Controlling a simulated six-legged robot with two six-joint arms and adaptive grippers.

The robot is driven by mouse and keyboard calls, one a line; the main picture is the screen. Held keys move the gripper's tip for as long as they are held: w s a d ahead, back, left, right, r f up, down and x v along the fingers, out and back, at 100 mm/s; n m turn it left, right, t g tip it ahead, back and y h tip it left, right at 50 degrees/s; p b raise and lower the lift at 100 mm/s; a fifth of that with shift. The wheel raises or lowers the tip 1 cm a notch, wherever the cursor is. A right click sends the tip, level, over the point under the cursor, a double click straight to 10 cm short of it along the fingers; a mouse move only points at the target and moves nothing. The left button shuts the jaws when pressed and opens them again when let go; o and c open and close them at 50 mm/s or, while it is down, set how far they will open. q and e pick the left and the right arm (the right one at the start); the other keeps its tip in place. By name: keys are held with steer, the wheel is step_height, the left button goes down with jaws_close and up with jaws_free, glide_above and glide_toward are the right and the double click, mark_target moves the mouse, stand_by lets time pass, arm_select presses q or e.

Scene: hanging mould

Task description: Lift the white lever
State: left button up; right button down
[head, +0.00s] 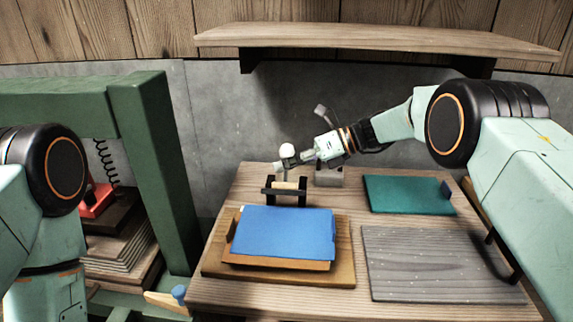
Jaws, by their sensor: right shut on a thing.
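The white lever (287,149) has a round white knob and stands upright from a small dark bracket (286,198) at the back left of the wooden table. My right gripper (285,163) reaches in from the right and is shut on the white lever just below its knob. The fingers hide part of the lever's shaft. My left arm shows at the left edge, but its gripper is out of view.
A blue sheet (285,232) lies on a wooden board (340,275) in front of the bracket. A teal board (405,194) and a grey ridged panel (435,270) lie on the right. A shelf (380,37) overhangs the back; a green frame (150,170) stands left.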

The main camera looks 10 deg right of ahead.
steer(key=shift+w+r, duration=0.15)
steer(key=shift+r, duration=0.1)
steer(key=c, duration=1.6)
jaws_free()
steer(key=shift+o, duration=0.8)
steer(key=shift+f, duration=0.1)
steer(key=shift+d, duration=0.1)
steer(key=v, duration=1.1)
steer(key=shift+s+d+r, duration=0.2)
steer(key=shift+d, duration=0.15)
